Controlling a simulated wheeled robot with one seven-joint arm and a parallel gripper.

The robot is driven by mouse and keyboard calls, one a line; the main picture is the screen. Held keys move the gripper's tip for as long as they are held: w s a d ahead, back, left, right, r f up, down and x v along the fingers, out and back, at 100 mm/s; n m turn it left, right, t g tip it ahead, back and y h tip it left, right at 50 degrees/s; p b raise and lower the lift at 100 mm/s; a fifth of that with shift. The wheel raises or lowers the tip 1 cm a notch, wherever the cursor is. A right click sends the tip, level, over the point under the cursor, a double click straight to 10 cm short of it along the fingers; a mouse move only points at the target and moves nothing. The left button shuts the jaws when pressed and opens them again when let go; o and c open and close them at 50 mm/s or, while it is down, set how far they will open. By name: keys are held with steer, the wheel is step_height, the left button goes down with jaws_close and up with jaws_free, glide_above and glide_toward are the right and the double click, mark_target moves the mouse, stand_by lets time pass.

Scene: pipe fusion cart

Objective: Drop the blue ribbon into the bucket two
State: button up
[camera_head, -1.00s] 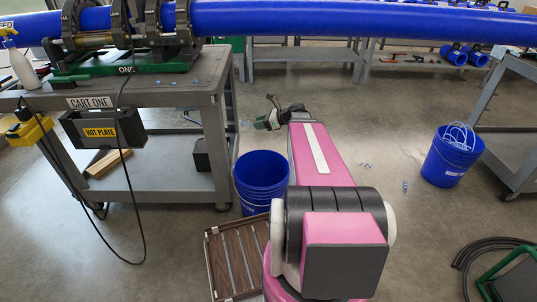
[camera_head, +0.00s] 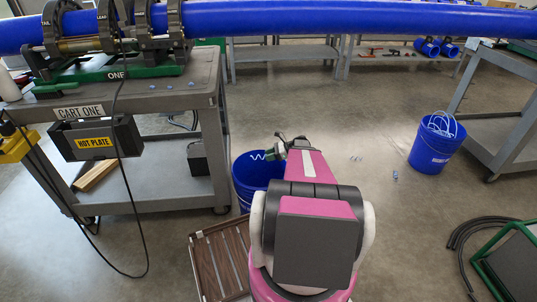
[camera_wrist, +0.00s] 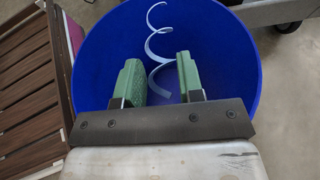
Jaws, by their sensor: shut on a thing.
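The pale blue ribbon (camera_wrist: 158,50) is a loose spiral between the green finger pads of my gripper (camera_wrist: 160,80) in the wrist view. My gripper is shut on it, though the pads look well apart. A blue bucket (camera_wrist: 100,55) lies below and around them. In the head view my gripper (camera_head: 277,152) is at the upper right of this bucket (camera_head: 243,190), beside cart one, with the ribbon (camera_head: 258,155) over its mouth. A second blue bucket (camera_head: 428,160) stands at the right and holds pale curled ribbons. I cannot read either bucket's label.
Cart one (camera_head: 150,185) with its hot plate (camera_head: 98,140) stands at the left. A brown slatted panel (camera_head: 222,262) is in front of the near bucket. Loose bits (camera_head: 395,175) lie on the floor. A black hose (camera_head: 468,235) and green frame (camera_head: 490,265) are at lower right.

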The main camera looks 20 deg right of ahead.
steer(key=shift+f, duration=2.25)
steer(key=o, duration=1)
steer(key=v, duration=1)
steer(key=shift+s+d+r, duration=0.15)
steer(key=shift+d+r, duration=0.05)
steer(key=shift+d, duration=0.15)
